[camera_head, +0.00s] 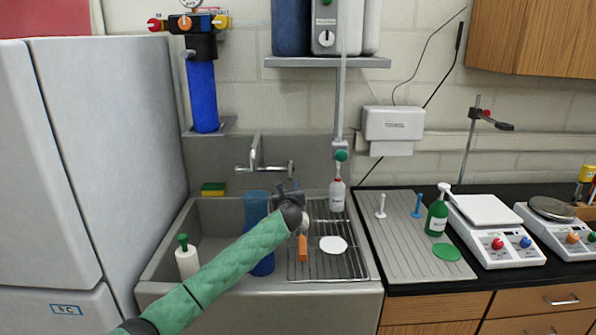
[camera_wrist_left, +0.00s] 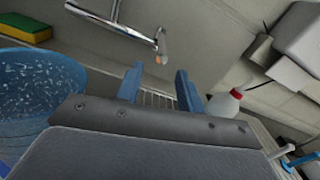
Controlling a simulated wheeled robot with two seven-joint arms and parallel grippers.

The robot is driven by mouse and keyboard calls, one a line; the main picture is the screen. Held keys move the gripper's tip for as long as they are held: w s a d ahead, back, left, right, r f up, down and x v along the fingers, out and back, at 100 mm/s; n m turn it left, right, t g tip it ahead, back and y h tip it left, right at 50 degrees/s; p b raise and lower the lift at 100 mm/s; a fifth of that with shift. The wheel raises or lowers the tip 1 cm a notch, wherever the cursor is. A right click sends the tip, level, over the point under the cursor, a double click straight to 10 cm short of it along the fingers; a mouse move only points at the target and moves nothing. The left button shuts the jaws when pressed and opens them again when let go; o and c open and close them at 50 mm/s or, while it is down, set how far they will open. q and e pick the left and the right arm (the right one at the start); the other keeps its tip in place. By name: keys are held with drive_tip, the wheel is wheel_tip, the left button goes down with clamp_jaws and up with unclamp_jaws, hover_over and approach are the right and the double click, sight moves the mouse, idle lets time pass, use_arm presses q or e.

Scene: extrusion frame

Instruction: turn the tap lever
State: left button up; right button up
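The chrome tap (camera_head: 256,158) is mounted on the wall behind the sink, with a horizontal bar and a short end piece at its right that may be the lever (camera_head: 291,168). In the left wrist view the tap (camera_wrist_left: 112,22) runs along the top, and its right end piece (camera_wrist_left: 160,45) lies just beyond the fingertips, apart from them. My left gripper (camera_head: 287,188) is in front of and below the tap's right end. Its two blue fingers (camera_wrist_left: 158,82) are open with nothing between them. My right gripper is out of view.
A blue bucket (camera_head: 256,204) stands in the sink behind my left arm; it also shows at left in the wrist view (camera_wrist_left: 38,92). A white bottle with a red cap (camera_head: 337,194) stands right of the gripper. A sponge (camera_head: 213,187) lies on the rim.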

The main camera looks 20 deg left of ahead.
sight(290, 175)
use_arm(q)
drive_tip(key=p+x, duration=0.2)
drive_tip(key=x, duration=0.4)
drive_tip(key=shift+w+r, duration=0.1)
drive_tip(key=shift+w, duration=0.3)
drive_tip(key=shift+w+a, duration=0.2)
drive_tip(key=shift+w, duration=0.35)
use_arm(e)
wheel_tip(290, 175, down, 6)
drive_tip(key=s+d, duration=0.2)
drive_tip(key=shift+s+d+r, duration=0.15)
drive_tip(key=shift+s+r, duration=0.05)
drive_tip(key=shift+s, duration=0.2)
use_arm(q)
drive_tip(key=shift+w, duration=0.1)
clamp_jaws()
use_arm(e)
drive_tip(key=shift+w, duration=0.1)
